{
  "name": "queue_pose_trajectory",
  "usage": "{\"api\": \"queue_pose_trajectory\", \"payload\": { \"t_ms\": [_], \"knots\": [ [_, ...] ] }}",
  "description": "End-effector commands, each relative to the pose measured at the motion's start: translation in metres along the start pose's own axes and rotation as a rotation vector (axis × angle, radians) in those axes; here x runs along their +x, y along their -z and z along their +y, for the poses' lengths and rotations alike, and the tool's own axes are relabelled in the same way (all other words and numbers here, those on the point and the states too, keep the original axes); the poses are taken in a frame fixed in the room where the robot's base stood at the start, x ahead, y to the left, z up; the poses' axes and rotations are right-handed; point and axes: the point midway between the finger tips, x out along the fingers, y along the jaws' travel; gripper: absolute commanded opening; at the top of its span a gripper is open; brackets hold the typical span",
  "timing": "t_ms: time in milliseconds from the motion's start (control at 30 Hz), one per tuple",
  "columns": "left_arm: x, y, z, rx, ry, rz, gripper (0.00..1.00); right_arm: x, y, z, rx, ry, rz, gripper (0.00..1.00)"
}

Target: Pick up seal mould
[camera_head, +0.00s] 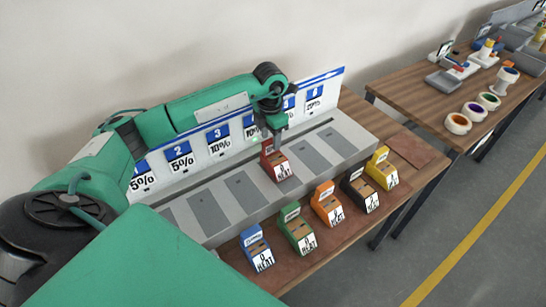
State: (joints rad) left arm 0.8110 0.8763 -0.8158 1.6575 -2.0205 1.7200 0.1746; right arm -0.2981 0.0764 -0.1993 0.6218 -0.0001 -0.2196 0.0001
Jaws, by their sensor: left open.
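Several small coloured block-shaped moulds marked "HEAT" are in view; which one is the seal mould I cannot tell. The red block (276,168) stands upright on the grey station bench (208,232). My left gripper (277,137) points down directly at the top of the red block and is open. Whether its fingers straddle or touch the block is too small to tell. A blue block (257,250), green block (299,235), orange block (327,206), black block (359,191) and yellow block (382,171) stand in a row along the front. My right gripper is out of view.
A white-and-blue panel (220,141) with numbers and percentages rises behind the bench. Dark grey plates (244,190) are set in the bench top. The brown tabletop (418,150) is bare at the right. A second wooden table (415,85) with small containers stands farther right.

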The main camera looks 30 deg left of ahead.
Motion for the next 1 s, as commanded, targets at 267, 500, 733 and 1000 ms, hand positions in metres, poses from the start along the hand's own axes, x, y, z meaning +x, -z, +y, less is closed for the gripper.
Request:
{"api": "queue_pose_trajectory", "payload": {
  "t_ms": [267, 500, 733, 1000],
  "knots": [
    [0.018, 0.0, -0.001, 0.001, 0.001, 0.001, 0.45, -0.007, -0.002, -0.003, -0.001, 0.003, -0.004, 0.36],
    [0.018, 0.0, -0.001, 0.001, 0.0, 0.001, 0.24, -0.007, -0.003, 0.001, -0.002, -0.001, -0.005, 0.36],
    [0.018, 0.0, -0.001, 0.001, 0.0, 0.001, 0.0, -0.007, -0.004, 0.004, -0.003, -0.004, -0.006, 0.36],
    [0.017, 0.0, -0.001, 0.001, 0.0, -0.001, 0.0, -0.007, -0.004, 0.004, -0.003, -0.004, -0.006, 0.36]
  ]
}}
